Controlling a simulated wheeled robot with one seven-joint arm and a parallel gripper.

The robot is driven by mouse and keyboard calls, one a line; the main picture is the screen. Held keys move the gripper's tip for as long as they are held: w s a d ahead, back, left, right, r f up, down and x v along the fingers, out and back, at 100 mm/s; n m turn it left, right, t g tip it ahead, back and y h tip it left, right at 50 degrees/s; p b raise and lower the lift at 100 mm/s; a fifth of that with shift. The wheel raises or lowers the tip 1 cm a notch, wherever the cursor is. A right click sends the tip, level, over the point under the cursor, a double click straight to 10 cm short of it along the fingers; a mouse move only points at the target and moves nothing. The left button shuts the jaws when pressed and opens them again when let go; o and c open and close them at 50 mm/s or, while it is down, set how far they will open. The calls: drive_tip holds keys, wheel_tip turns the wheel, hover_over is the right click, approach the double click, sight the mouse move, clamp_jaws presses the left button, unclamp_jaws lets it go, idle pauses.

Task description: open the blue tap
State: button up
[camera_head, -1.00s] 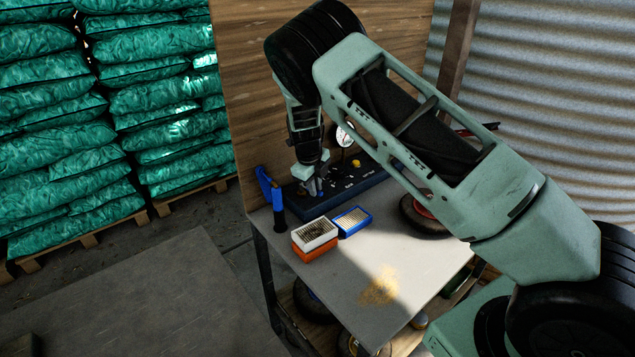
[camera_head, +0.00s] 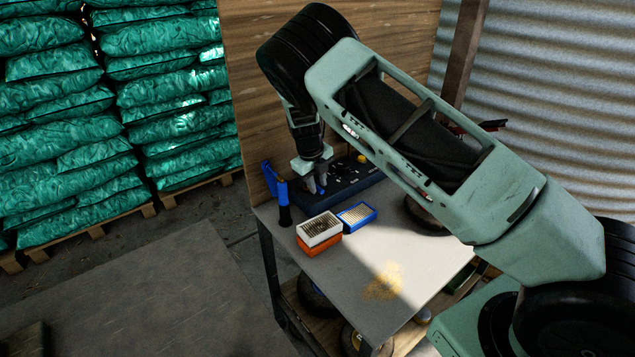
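A dark blue panel (camera_head: 352,184) with several small knobs and pale labels stands at the back of the workbench (camera_head: 345,270), against the wooden board. My gripper (camera_head: 315,187) points down at the left end of this panel. A small bit of blue (camera_head: 320,190) shows at its fingertips; it may be the blue tap, but the fingers mostly hide it. I cannot tell whether the fingers touch it or how far apart they are. A yellow knob (camera_head: 362,159) shows further right on the panel, beside my arm.
A blue-handled tool (camera_head: 277,190) stands at the bench's left edge, close to my gripper. A white-topped orange box (camera_head: 319,234) and a blue box (camera_head: 357,216) lie in front of the panel. The bench's front is clear apart from yellowish grains (camera_head: 384,283).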

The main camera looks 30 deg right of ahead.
drive_tip(key=shift+o, duration=0.2)
drive_tip(key=a+r+b, duration=0.2)
drive_tip(key=a+r, duration=0.1)
drive_tip(key=r, duration=1.4)
drive_tip(key=shift+s+a+b, duration=0.15)
drive_tip(key=shift+s+b, duration=0.2)
drive_tip(key=shift+s, duration=0.05)
